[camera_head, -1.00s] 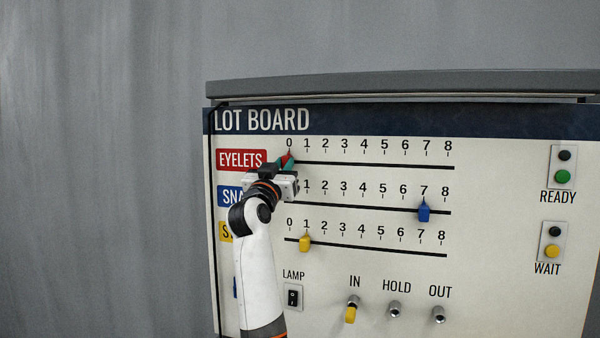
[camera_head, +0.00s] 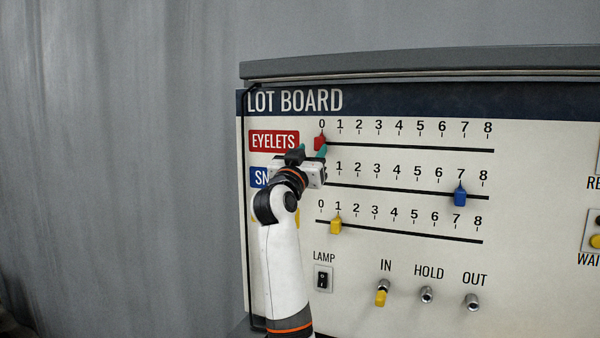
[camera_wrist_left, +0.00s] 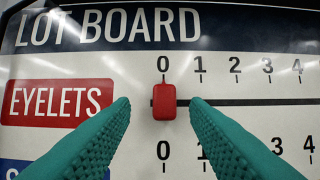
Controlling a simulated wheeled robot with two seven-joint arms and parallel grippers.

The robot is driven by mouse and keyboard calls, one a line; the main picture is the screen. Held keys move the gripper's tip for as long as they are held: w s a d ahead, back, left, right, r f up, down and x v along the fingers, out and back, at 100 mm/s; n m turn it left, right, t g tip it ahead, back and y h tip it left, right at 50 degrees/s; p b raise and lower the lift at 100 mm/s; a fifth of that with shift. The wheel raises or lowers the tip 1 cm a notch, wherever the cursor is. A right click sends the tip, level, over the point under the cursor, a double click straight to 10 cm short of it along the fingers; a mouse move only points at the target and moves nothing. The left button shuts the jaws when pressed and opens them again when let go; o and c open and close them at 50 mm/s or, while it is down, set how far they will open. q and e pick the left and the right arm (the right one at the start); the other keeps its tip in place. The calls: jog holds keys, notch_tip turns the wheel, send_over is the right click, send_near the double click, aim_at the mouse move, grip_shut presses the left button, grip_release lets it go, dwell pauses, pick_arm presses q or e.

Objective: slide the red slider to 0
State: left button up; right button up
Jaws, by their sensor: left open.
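The red slider (camera_head: 320,142) sits on the top track, the EYELETS row, under the 0 mark. In the left wrist view the red slider (camera_wrist_left: 164,101) is in line with the 0 tick at the track's left end. My left gripper (camera_head: 312,151) is in front of the board just below the slider. In the left wrist view its two teal fingers (camera_wrist_left: 158,100) are open, one on each side of the slider, with gaps between them and it. My right gripper is not in view.
A blue slider (camera_head: 460,195) is at 7 on the middle track. A yellow slider (camera_head: 336,226) is at 1 on the bottom track. A lamp switch (camera_head: 323,278) and a yellow-capped lever (camera_head: 382,293) under IN are below. My arm covers part of the lower row labels.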

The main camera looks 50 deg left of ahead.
pick_arm(q)
jog(key=b+v, duration=0.3)
jog(key=v, duration=0.6)
jog(key=shift+s, duration=0.2)
